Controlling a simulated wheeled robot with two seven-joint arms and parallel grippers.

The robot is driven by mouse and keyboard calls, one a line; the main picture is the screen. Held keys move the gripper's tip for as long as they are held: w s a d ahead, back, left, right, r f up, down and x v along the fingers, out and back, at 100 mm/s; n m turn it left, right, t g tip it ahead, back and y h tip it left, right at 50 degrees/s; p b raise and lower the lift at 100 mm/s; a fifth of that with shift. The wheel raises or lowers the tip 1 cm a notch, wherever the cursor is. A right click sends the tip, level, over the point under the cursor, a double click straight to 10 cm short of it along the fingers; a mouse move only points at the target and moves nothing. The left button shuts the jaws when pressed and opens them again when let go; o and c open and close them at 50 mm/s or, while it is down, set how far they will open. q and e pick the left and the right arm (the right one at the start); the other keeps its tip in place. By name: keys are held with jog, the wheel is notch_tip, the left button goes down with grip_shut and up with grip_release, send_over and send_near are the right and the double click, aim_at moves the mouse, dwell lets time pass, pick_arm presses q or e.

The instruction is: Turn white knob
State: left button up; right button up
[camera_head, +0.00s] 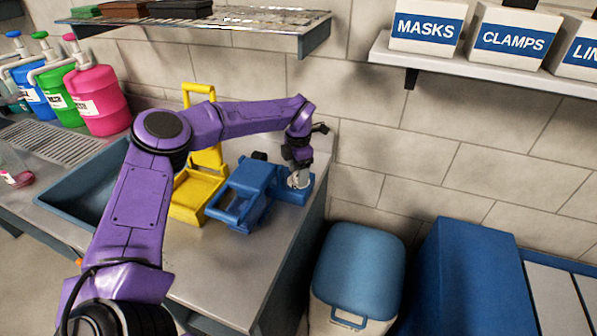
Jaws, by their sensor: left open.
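My purple left arm reaches in from the left and bends over the counter. Its left gripper (299,168) points down at the right end of a blue device (250,192) on the counter. A small whitish part (298,180), which looks like the white knob, shows right at the fingertips. The gripper is open, with its fingers at or around this part. I cannot tell whether they touch it. The dark gripper body hides the top of the part. My right gripper is out of view.
A yellow device (196,196) stands left of the blue one, beside a sink basin (78,200). A metal shelf (228,31) hangs above. Pump bottles (97,102) stand at the back left. A blue-lidded bin (358,262) is right of the counter edge.

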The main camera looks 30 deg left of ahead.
pick_arm(q)
notch_tip(320, 180, up, 7)
jog(key=shift+f+b, duration=0.15)
jog(key=shift+b, duration=0.7)
jog(key=shift+r, duration=0.35)
